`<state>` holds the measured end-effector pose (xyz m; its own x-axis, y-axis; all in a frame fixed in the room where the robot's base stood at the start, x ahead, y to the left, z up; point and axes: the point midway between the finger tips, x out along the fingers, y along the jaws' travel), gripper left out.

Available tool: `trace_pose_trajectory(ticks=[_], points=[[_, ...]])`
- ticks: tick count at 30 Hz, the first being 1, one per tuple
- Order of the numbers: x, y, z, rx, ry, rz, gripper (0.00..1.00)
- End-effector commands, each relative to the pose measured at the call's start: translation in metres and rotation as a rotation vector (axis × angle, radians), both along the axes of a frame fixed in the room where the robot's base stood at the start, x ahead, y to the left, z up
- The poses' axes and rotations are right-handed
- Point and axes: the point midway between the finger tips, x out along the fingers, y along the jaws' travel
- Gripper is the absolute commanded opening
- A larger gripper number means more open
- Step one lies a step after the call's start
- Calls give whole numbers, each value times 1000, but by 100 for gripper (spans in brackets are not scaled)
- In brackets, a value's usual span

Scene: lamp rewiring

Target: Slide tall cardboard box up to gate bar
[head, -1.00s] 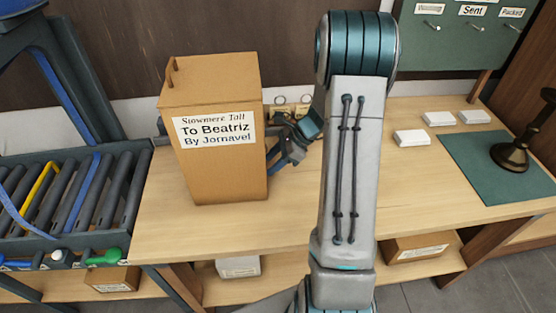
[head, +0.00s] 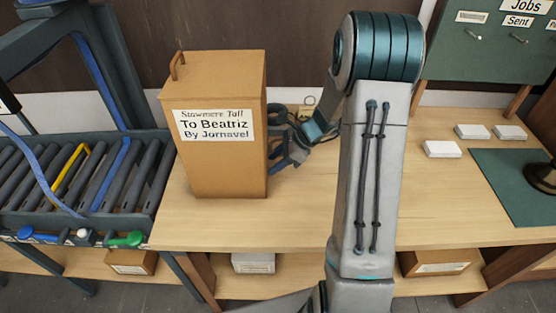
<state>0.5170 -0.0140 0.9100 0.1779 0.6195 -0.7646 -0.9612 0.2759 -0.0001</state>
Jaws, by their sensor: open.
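The tall cardboard box (head: 212,165) stands upright on the left part of the wooden table, close to the roller conveyor. Its front label reads "Stowmere Tall To Beatriz By Jornavel", and a small upright handle sits on its top. My gripper (head: 278,142) is at the box's right side with its fingers open, close against that side; exact contact is hard to tell. A yellow bent bar (head: 70,172) lies over the conveyor rollers left of the box; I cannot tell for certain whether it is the gate bar.
The roller conveyor (head: 25,188) adjoins the table's left end, with blue straps and a dark frame above. The table (head: 310,222) is clear in front. White blocks (head: 442,149) and a green mat (head: 505,180) lie at right. Cardboard boxes sit on the shelf below.

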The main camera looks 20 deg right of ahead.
Motion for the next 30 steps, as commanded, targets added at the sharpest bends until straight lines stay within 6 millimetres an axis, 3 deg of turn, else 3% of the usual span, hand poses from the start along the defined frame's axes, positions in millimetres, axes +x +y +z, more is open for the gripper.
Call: trace_pose_trajectory(ticks=[15, 30], points=[[17, 59, 0, 1, 1, 3, 44], [20, 72, 0, 1, 1, 3, 44]])
